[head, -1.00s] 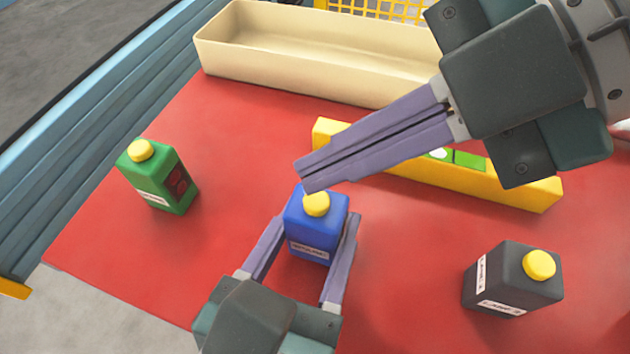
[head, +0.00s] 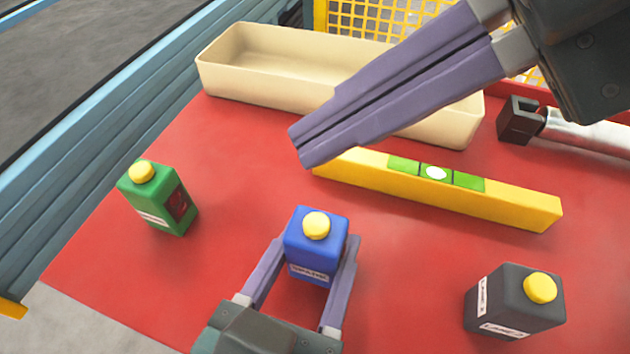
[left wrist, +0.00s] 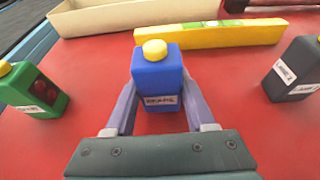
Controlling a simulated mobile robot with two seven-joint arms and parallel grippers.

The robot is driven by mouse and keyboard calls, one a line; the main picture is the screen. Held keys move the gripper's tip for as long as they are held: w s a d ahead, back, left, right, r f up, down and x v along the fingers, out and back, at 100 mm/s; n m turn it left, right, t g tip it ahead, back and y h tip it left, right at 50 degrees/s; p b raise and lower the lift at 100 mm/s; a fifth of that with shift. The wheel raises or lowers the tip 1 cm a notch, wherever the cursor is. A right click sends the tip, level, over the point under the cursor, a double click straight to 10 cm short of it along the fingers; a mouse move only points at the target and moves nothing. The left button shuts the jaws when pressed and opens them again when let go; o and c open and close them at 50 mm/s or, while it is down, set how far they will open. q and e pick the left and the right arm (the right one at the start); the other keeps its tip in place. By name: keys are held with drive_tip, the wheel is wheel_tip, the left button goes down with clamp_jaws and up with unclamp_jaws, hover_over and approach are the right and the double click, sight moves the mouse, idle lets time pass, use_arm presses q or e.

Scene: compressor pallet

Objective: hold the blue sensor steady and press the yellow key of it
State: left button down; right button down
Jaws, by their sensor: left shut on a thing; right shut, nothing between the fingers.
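The blue sensor (head: 312,259) stands upright on the red mat, with a yellow key (head: 316,225) on its top and a white label on its front. It also shows in the left wrist view (left wrist: 157,80), key up. My left gripper (head: 303,268) is shut on the blue sensor, one finger along each side. My right gripper (head: 298,150) is shut and empty. Its fingertips are above and behind the sensor, clear of the key. The key is fully visible in the head view.
A green box (head: 158,199) with a yellow key stands left, a dark grey one (head: 514,302) right. A yellow level-like bar (head: 440,188) lies behind the sensor. A beige tray (head: 225,83) is at the back. A dark-ended metal cylinder (head: 590,132) lies back right. Red mat (head: 230,290) is free around the sensor.

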use_arm(q)
drive_tip(key=shift+c, duration=0.8)
unclamp_jaws()
